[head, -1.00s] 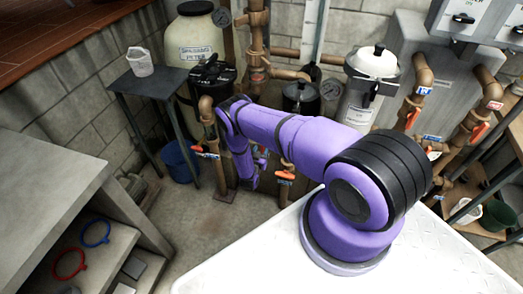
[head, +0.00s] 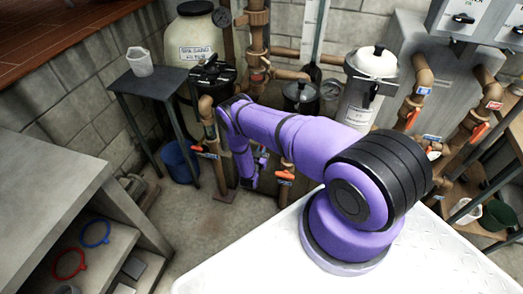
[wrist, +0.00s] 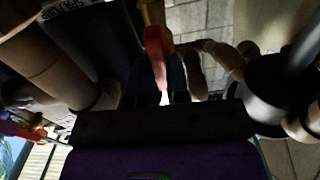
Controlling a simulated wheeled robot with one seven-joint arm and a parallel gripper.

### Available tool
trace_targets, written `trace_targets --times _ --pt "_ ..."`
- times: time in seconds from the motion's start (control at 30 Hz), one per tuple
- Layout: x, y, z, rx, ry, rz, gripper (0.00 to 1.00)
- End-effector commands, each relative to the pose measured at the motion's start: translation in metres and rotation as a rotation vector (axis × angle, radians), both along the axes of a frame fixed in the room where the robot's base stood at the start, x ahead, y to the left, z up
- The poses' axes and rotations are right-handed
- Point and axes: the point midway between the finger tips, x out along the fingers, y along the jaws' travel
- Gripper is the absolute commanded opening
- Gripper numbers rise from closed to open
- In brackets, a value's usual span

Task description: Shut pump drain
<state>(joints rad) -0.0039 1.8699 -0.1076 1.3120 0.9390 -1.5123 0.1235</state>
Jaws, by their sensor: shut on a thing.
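My gripper (wrist: 158,85) is shut on a red lever handle (wrist: 154,45), which stands between its two dark fingers in the wrist view. The handle meets a brass-coloured part above it. In the head view my gripper (head: 260,160) is low among the pipes and mostly hidden by my purple arm. A dark body (wrist: 90,45) beside the handle carries a label that seems to read "SPA PUMP". Whether the valve is open or shut cannot be told.
Orange valve handles stand left (head: 204,152) and right (head: 285,176) of my gripper on brown pipes. A black pump lid (head: 212,72), a sand filter (head: 197,40) and a white-lidded canister (head: 368,85) stand behind. A small table (head: 150,85) and blue bucket (head: 180,160) stand left.

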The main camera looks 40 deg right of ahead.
Motion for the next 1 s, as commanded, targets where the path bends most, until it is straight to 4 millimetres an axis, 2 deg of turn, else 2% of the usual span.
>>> trace_targets --times 1.0 --pt "-0.0010 -0.0010 -0.0003 0.770 -0.990 -0.004 0.00"
